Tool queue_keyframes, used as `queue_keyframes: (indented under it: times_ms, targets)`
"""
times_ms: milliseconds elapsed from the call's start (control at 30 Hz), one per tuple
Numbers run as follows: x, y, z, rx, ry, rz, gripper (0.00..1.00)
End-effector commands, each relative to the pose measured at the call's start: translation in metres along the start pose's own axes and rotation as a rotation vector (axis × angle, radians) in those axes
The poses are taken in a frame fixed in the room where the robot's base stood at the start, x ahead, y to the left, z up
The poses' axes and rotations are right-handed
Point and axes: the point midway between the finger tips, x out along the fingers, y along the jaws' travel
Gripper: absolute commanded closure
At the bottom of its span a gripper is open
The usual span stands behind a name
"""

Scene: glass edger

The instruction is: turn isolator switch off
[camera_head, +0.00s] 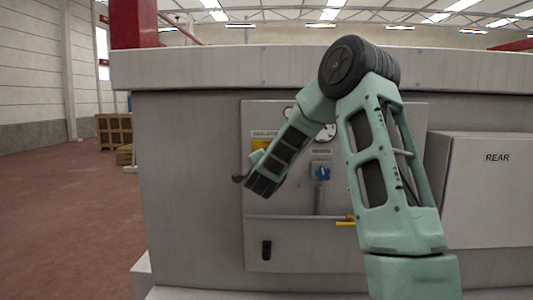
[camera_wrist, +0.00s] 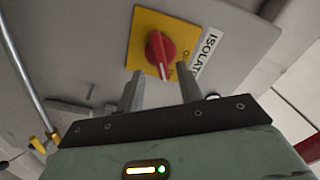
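The isolator switch is a red rotary knob (camera_wrist: 158,46) on a yellow plate (camera_wrist: 142,27), with a partly cut-off "ISOLAT…" label (camera_wrist: 207,50) beside it in the wrist view. The knob's white pointer line points down the picture, towards my gripper. The small lettering on the plate is hard to read.
The grey panel (camera_head: 290,257) also carries a blue rotary knob (camera_head: 322,172), gauges partly behind my arm, a pipe with a yellow-handled valve (camera_head: 346,220) and a black handle (camera_head: 266,250). A grey "REAR" box (camera_head: 485,195) projects at right. Floor at left is open.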

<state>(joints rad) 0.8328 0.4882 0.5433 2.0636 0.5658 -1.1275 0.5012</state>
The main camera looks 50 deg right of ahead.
Motion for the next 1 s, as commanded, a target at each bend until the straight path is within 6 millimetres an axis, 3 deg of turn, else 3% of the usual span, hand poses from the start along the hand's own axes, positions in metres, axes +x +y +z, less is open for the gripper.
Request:
queue_keyframes:
  times_ms: [100, 300, 700, 833, 1000]
  targets:
    - [0.022, -0.002, -0.001, 0.001, -0.001, 0.003, 0.64]
    - [0.045, -0.002, -0.001, 0.0, -0.001, 0.001, 0.64]
    - [0.052, 0.0, 0.001, -0.001, -0.001, -0.001, 0.64]
    - [0.052, 0.0, 0.001, -0.001, -0.001, -0.001, 0.97]
    - [0.052, 0.0, 0.001, -0.001, -0.001, 0.0, 1.0]
